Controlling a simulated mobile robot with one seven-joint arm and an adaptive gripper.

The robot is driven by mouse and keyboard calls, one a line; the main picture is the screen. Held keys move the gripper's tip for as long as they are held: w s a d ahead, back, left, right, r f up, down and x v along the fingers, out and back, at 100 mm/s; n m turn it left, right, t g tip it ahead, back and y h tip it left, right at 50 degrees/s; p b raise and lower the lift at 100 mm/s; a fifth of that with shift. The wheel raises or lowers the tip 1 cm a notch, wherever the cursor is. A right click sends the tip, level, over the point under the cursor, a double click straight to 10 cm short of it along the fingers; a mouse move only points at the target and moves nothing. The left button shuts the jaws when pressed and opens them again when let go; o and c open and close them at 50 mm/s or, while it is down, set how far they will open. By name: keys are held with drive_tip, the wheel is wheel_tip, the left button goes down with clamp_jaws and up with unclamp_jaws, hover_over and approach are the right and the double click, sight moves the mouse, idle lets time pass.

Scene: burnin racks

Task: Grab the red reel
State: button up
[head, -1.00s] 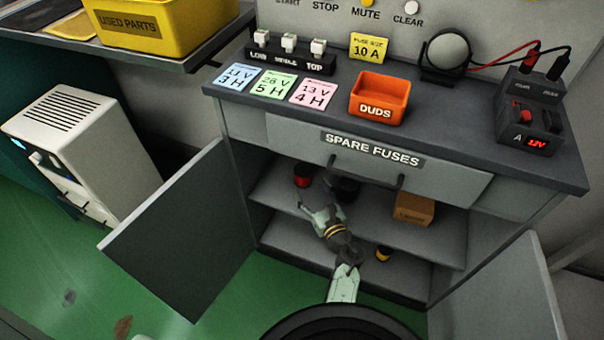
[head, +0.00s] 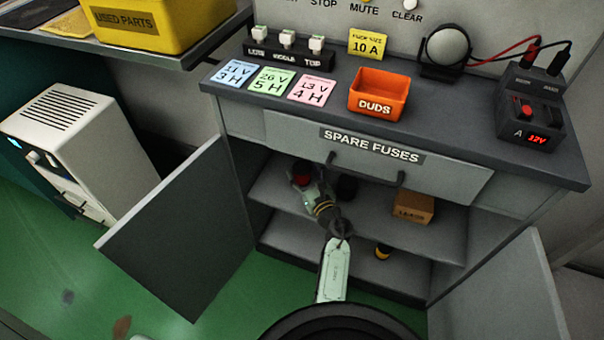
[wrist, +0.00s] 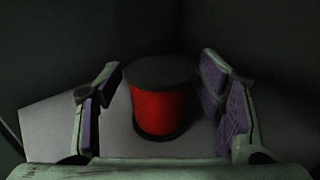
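The red reel (wrist: 159,100) has black end flanges and stands upright on the cabinet's upper shelf. In the wrist view it lies between the two purple-padded fingers of my gripper (wrist: 165,100), with a gap visible on each side. My gripper is open around it. In the head view my gripper (head: 302,182) is inside the cabinet at the left of the shelf, and the red reel (head: 301,180) shows partly behind it.
A dark reel (head: 346,187) stands right of my gripper, and a brown box (head: 413,207) sits further right on the same shelf. A yellow-black reel (head: 383,252) is on the lower shelf. Open cabinet doors (head: 165,230) flank the opening. A drawer (head: 375,152) is above.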

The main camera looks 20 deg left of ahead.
drive_tip(key=c, duration=1.1)
drive_tip(key=shift+r, duration=0.15)
